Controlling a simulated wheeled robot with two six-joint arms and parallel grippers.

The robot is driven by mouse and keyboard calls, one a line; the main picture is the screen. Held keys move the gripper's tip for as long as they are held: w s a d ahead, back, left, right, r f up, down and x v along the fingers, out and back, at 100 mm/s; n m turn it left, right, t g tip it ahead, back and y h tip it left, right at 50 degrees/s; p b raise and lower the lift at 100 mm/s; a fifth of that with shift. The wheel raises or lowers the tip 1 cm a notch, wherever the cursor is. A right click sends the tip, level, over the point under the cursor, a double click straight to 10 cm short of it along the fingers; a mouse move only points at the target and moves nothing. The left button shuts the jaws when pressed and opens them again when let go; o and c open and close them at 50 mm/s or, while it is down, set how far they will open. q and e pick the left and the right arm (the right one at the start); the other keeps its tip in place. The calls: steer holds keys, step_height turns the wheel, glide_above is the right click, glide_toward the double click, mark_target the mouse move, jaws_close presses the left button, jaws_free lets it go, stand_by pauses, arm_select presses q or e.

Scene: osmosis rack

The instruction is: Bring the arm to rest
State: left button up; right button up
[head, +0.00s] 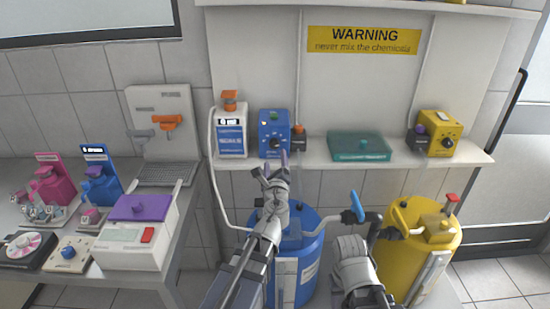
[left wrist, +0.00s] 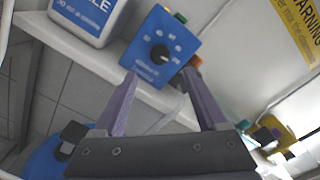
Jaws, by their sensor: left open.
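My left gripper (head: 270,163) is open and empty, its purple fingers pointing toward the wall shelf in the head view. It also shows in the left wrist view (left wrist: 160,75), its fingers spread in front of the shelf edge. A blue box with a dial (head: 275,133) stands on the shelf beyond it; this box (left wrist: 160,48) appears above and between the fingertips in the wrist view, with no clear contact. A grey-white part of my right arm (head: 354,265) shows at lower middle right; its gripper fingers do not show.
The shelf (head: 315,163) also bears a white-blue container (head: 230,130), a teal tray (head: 358,146) and a yellow box (head: 436,132). Below stand a blue barrel (head: 308,245), a yellow barrel (head: 425,250) and a blue-handled valve (head: 357,207). A cluttered bench (head: 185,225) is at left.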

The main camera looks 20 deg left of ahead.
arm_select(q)
steer(key=s+d+f+n+g+y+p, duration=0.1)
steer(key=s+f+n+g+p, duration=0.3)
steer(key=s+f+n+g, duration=0.8)
steer(key=s+d+f+n+g+h+p, duration=0.3)
steer(key=s+d+n, duration=0.5)
steer(key=s+d, duration=0.5)
steer(key=s+g+h, duration=0.1)
steer(key=s+g, duration=0.1)
steer(key=s, duration=0.1)
steer(key=shift+g+h, duration=0.3)
steer(key=shift+h, duration=0.1)
steer(key=shift+d+r, duration=0.1)
